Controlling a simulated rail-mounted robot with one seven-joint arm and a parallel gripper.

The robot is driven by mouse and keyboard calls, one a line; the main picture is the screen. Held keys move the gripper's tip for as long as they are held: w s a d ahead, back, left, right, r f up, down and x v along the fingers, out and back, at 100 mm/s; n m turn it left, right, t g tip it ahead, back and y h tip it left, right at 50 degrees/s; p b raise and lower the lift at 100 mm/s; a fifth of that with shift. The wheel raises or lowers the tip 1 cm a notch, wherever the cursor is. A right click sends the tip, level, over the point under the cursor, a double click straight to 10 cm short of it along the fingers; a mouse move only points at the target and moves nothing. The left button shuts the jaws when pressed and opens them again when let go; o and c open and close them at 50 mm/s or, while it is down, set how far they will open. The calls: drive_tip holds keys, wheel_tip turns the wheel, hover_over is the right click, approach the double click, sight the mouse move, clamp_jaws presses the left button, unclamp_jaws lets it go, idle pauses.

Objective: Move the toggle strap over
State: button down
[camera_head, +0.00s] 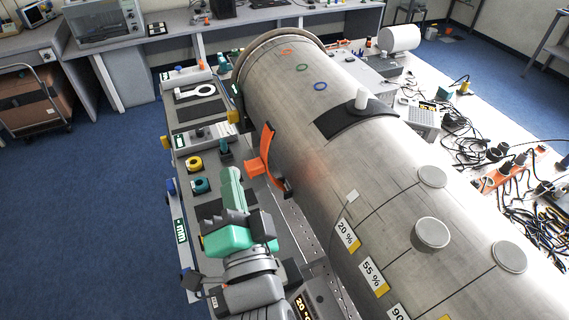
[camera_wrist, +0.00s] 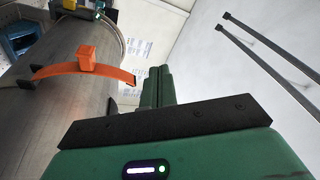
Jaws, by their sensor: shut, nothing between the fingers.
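The orange toggle strap (camera_head: 267,143) lies curved along the near left side of the big grey pipe (camera_head: 325,130), with an orange block-shaped grip sticking out from it. A dark end piece shows at its lower end. In the wrist view the strap (camera_wrist: 60,70) runs across the pipe at the upper left, with dark pieces at both ends and the block on top. My green gripper (camera_head: 231,172) is left of the strap's lower end, apart from it. In the wrist view the gripper (camera_wrist: 160,72) has its fingers together and empty, to the right of the strap.
A grey side bench (camera_head: 183,232) with a yellow ring (camera_head: 194,163), a teal ring part and other fittings runs left of the pipe. Round caps and percent labels sit on the pipe's near part. Loose cables (camera_head: 510,210) cover the right table. Blue floor lies open at left.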

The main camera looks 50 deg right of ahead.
drive_tip(key=s+d+f+m+g+h+p, duration=0.2)
drive_tip(key=s+d+f+m+g+p, duration=0.2)
drive_tip(key=s+d+f+m, duration=0.35)
drive_tip(key=w+d+f+p, duration=0.1)
drive_tip(key=w+d+p, duration=0.3)
drive_tip(key=w, duration=0.7)
drive_tip(key=shift+d+f, duration=0.3)
drive_tip(key=shift+f, duration=0.05)
